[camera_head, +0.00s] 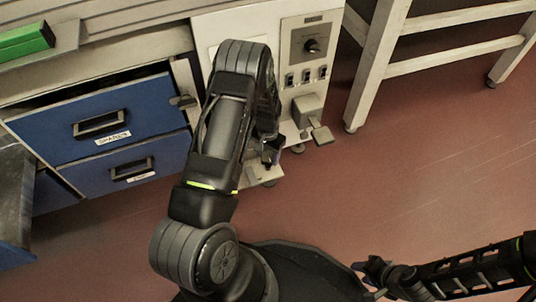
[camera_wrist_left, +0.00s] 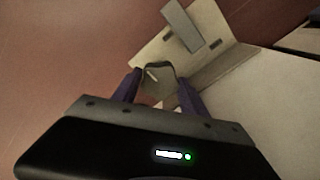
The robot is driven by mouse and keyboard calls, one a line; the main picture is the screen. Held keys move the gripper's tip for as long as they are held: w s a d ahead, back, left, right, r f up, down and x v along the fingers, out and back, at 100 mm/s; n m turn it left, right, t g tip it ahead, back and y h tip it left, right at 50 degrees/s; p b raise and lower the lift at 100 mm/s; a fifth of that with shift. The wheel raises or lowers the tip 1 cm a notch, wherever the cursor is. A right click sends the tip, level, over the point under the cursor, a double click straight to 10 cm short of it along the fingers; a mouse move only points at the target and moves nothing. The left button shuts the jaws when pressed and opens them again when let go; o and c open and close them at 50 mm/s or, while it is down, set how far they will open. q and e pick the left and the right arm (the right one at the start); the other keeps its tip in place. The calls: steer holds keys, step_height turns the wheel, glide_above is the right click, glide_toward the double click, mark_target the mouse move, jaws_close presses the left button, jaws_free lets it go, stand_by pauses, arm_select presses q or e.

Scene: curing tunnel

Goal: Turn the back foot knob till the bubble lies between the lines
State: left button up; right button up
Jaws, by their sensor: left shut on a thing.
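My left gripper (camera_head: 272,156) reaches down beside the pale cabinet, near a low plate at its foot. In the left wrist view my left gripper (camera_wrist_left: 160,88) has its two purple fingers on either side of a grey rounded knob (camera_wrist_left: 157,76) with a pale mark on top, and is shut on it. The knob sits at the edge of a cream plate (camera_wrist_left: 150,52). In the head view the arm hides the knob. I cannot make out a bubble or its lines in either view. My right gripper (camera_head: 370,275) is at the lower right, away from the cabinet; its finger opening is unclear.
The cream cabinet (camera_head: 235,25) carries a dial panel (camera_head: 309,45) and a grey box (camera_head: 307,109) low on its front. Blue drawers (camera_head: 115,118) stand to the left. A pale stand leg (camera_head: 375,70) is at the right. The red floor (camera_head: 430,160) is clear there.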

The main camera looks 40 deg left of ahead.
arm_select(q)
steer(key=c, duration=0.8)
steer(key=shift+n, duration=0.5)
steer(key=n, duration=0.2)
steer(key=shift+n, duration=0.4)
steer(key=n+p, duration=0.1)
steer(key=n, duration=0.7)
steer(key=shift+n+p, duration=0.4)
steer(key=shift+n, duration=1.6)
